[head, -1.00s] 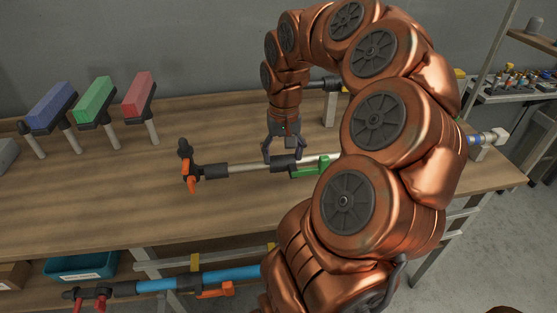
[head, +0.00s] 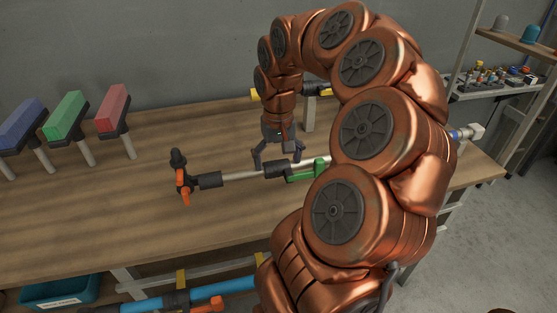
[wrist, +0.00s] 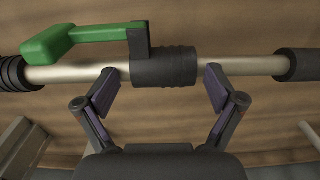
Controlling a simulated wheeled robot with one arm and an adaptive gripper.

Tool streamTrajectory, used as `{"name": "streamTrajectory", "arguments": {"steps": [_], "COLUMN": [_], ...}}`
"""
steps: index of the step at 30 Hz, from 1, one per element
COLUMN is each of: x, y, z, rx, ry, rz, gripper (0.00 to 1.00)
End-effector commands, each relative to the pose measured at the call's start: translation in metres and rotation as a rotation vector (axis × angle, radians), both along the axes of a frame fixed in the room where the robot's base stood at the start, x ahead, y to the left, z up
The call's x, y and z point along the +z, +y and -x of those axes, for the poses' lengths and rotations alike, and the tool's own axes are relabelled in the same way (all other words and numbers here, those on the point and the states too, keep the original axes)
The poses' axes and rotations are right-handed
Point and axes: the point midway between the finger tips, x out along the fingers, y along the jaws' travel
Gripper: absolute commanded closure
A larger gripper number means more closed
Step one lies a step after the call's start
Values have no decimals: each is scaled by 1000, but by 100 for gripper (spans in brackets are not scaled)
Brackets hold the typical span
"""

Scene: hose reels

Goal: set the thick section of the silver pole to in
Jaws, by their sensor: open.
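The silver pole (head: 240,175) lies across the workbench, with a black grip (head: 210,180) and orange end fitting (head: 183,185) at its left end. A black collar (head: 276,169) with a green lever (head: 304,173) sits along it. My arm hides part of the pole further right. My gripper (head: 276,158) is open above the pole at the collar. In the wrist view, the fingers of my gripper (wrist: 161,84) stand on either side of the black collar (wrist: 165,67), apart from it. The green lever (wrist: 82,36) points left there. Which pole section is thicker is unclear.
Blue (head: 20,124), green (head: 68,115) and red (head: 113,108) blocks stand on posts at the back left. A blue pole (head: 222,292) lies below the bench front near a teal bin (head: 62,290). Shelves (head: 530,42) stand at right.

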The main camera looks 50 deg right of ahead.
Motion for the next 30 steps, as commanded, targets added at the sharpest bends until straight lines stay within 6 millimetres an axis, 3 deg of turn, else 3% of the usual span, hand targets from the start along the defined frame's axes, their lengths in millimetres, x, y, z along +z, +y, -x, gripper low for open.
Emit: {"name": "streamTrajectory", "arguments": {"steps": [10, 24, 30], "x": [13, 86, 108], "y": [-2, -2, -2], "z": [-1, -2, -1], "rx": [-4, -3, -2], "ry": [-5, -7, -4], "rz": [5, 5, 5], "gripper": [7, 7, 7]}}
